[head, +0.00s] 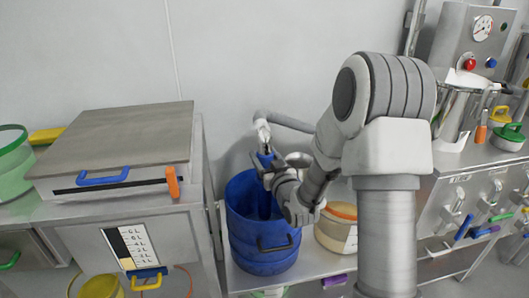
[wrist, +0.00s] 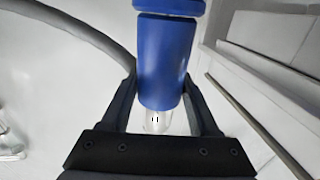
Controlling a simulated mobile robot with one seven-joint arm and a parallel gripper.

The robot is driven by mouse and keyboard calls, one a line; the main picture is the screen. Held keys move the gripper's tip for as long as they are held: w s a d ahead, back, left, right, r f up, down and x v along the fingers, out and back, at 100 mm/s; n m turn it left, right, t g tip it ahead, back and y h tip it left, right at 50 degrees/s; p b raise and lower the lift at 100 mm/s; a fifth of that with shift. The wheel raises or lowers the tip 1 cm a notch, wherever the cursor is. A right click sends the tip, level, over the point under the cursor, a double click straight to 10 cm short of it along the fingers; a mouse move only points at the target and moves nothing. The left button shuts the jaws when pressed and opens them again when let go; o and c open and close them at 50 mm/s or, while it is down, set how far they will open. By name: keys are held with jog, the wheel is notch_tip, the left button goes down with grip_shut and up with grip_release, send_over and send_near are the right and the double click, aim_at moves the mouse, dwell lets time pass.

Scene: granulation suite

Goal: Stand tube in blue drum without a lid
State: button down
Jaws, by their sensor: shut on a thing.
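The blue drum (head: 262,245) stands open-topped, without a lid, on a low shelf between the left bench and the right cabinet. My gripper (head: 267,160) is above its mouth and shut on the tube. The tube's blue part shows between the two dark fingers in the wrist view (wrist: 166,60), with a clear piece below it in that picture. In the head view, a dark blue length of the tube (head: 264,204) reaches down into the drum. Its lower end is hidden by the drum wall, so I cannot tell whether it touches the bottom.
A grey hose (head: 290,122) runs right from a white fitting (head: 262,130) above the gripper, then behind my arm. A cream drum with an orange rim (head: 338,232) stands right of the blue drum. A steel bench (head: 115,145) is close on the left.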

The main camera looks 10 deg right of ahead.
jog(key=shift+r, duration=0.1)
jog(key=shift+c, duration=0.3)
grip_release()
jog(key=shift+s, duration=0.1)
jog(key=s, duration=0.2)
jog(key=s+d+p, duration=0.1)
jog(key=s, duration=0.5)
jog(key=shift+s+d, duration=0.2)
jog(key=s+d+p, duration=0.1)
jog(key=s+p, duration=0.7)
jog(key=p, duration=0.6)
jog(key=shift+s+d+p, duration=0.15)
jog(key=shift+s+p, duration=0.15)
jog(key=shift+p, duration=0.1)
